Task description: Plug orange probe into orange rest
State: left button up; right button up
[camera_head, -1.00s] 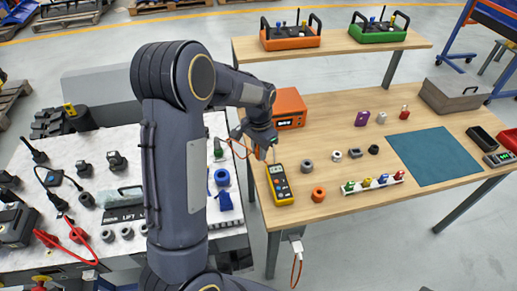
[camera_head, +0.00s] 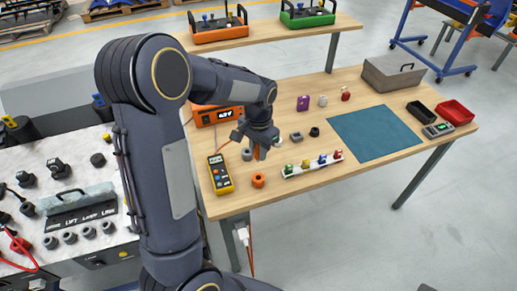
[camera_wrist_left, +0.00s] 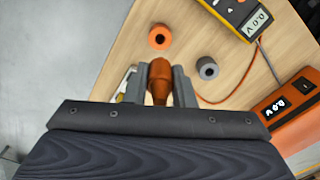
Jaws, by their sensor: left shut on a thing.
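My left gripper (camera_head: 257,150) is shut on the orange probe (camera_head: 257,154), which points down above the table. The probe (camera_wrist_left: 160,80) shows between the fingers in the left wrist view. The orange rest (camera_head: 258,180), a short ring with a dark hole, stands on the table just in front of the gripper. In the left wrist view the rest (camera_wrist_left: 160,37) is straight beyond the probe's tip, with a visible gap between them. The yellow multimeter (camera_head: 219,174) lies to the left. My right gripper is not in view.
A grey ring-shaped rest (camera_wrist_left: 207,68) stands close by. An orange bench unit (camera_head: 216,115) is behind the multimeter, and an orange cable (camera_wrist_left: 240,85) runs across the table. A white strip (camera_head: 312,165) with coloured plugs lies right of the rest. A teal mat (camera_head: 375,134) is clear.

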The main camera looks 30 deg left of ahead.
pick_arm(q)
jog(key=shift+f+b, duration=2.2)
jog(key=shift+f, duration=0.7)
jog(key=shift+f+b, duration=1.7)
jog(key=shift+f, duration=0.65)
jog(key=o, duration=1)
jog(key=shift+o, duration=0.2)
jog(key=shift+r, duration=0.1)
notch_tip(320, 180, up, 8)
jog(key=shift+f, duration=0.15)
jog(key=shift+s, duration=0.1)
jog(key=s+d+r+n+t+h, duration=0.2)
jog(key=s+d, duration=0.1)
jog(key=s, duration=0.8)
jog(key=s+d+r+n+t+h, duration=0.1)
jog(key=s+d+r+n+t, duration=0.1)
jog(key=s, duration=0.9)
jog(key=shift+d+r+t+h, duration=0.4)
jog(key=shift+d+r+t, duration=0.3)
jog(key=shift+d, duration=0.45)
